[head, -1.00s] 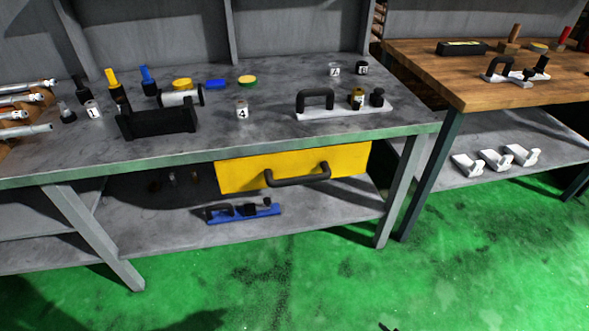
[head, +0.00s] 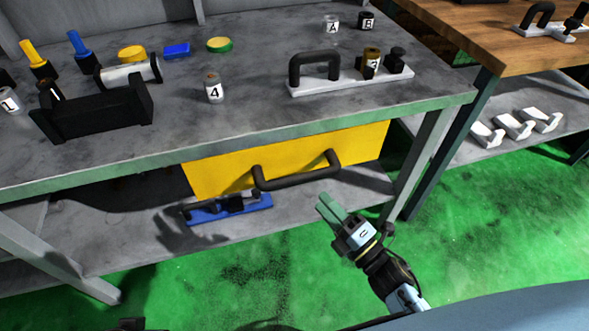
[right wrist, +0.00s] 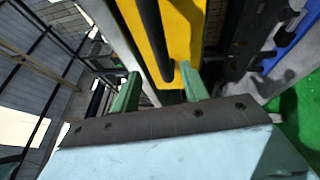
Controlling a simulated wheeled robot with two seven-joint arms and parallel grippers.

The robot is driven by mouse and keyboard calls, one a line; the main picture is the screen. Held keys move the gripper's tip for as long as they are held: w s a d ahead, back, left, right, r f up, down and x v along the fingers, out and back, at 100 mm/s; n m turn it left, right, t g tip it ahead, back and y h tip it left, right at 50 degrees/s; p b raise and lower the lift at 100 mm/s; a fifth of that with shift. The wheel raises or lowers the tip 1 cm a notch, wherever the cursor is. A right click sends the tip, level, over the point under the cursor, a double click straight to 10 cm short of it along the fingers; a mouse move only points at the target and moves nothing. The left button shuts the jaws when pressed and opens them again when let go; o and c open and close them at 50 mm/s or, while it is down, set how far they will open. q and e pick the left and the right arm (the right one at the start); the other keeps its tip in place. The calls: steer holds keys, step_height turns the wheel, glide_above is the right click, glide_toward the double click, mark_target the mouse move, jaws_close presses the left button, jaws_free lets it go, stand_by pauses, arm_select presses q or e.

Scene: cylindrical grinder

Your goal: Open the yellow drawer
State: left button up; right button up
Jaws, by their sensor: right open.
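The yellow drawer (head: 220,170) hangs under the front edge of the grey workbench, its front roughly in line with that edge. A black bar handle (head: 298,176) is fixed across the drawer front. My right gripper (head: 325,204) is open and empty, just below and in front of the handle's right part, with its green fingers pointing up toward it. In the right wrist view, the handle (right wrist: 152,35) runs down the picture toward the gap between the two fingers (right wrist: 159,75), against the yellow front (right wrist: 185,30). I see no contact. My left gripper is not in view.
A blue tool rack (head: 228,212) lies on the lower shelf (head: 130,225) below the drawer. The bench leg (head: 415,165) stands right of the drawer. The benchtop (head: 235,120) holds jars, a black block and a handled plate. Green floor in front is clear.

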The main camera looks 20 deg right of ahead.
mark_target(299, 177)
steer(key=b+x, duration=0.1)
steer(key=x, duration=0.8)
steer(key=shift+w+a+f, duration=0.1)
steer(key=shift+w+a, duration=0.05)
steer(key=shift+w, duration=0.25)
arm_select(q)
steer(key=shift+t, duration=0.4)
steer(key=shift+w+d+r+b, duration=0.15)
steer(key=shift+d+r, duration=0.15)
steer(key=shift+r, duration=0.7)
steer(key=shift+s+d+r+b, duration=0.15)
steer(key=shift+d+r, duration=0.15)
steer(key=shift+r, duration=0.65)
arm_select(e)
steer(key=shift+w+a, duration=0.25)
steer(key=shift+w, duration=0.25)
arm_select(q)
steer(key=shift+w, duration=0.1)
arm_select(e)
jaws_close()
